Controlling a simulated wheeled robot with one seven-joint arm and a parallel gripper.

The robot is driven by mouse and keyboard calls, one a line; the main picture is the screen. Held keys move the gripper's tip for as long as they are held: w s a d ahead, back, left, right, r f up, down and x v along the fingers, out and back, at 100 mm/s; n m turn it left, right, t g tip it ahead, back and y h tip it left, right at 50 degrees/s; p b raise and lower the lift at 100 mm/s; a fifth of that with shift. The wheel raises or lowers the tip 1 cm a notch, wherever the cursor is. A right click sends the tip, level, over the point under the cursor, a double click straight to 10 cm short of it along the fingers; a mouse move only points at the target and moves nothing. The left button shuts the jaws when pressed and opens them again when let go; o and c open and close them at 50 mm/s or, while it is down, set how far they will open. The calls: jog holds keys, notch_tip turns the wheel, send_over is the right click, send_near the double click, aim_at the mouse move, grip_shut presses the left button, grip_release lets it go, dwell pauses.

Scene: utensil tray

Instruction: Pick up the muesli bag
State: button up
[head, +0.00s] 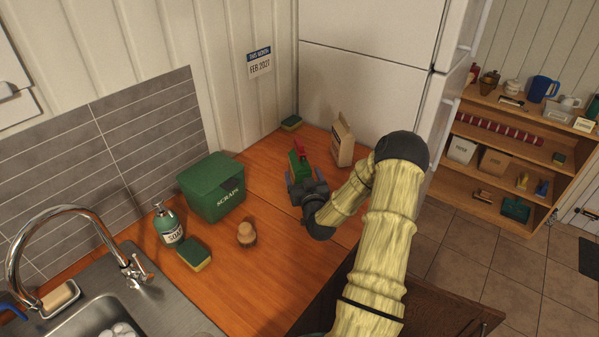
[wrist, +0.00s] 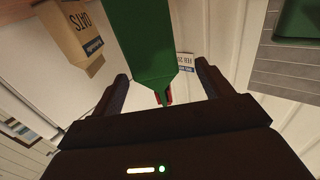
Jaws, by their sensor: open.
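A green bag (head: 299,163) with a red clip-like piece (head: 299,147) at its top stands on the wooden counter. No name is readable on it, but it is probably the muesli bag. My gripper (head: 305,182) is open at the near side of it, partly hiding its lower part. In the wrist view the green bag (wrist: 148,40) lies in line with the gap between the open fingers, with space on both sides. I cannot tell how far it reaches between them. The red piece (wrist: 165,98) also shows there.
A beige oats bag (head: 342,143) stands close behind to the right, by the white fridge (head: 365,85). A green scraps bin (head: 212,188), soap bottle (head: 169,226), sponge (head: 194,254) and small brown object (head: 246,234) are to the left. Counter in front of the bin is fairly clear.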

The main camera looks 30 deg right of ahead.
aim_at(301, 164)
jog(key=shift+w+d, duration=0.1)
jog(key=shift+w, duration=0.2)
jog(key=shift+w+d+r, duration=0.1)
jog(key=shift+w+d, duration=0.05)
jog(key=shift+w, duration=0.05)
jog(key=p+x, duration=0.2)
jog(key=x, duration=0.2)
jog(key=shift+s+d+p, duration=0.1)
jog(key=shift+d+p, duration=0.05)
jog(key=shift+p, duration=0.2)
jog(key=shift+w+d, duration=0.15)
jog(key=shift+w, duration=0.25)
jog(key=shift+c, duration=0.2)
grip_shut()
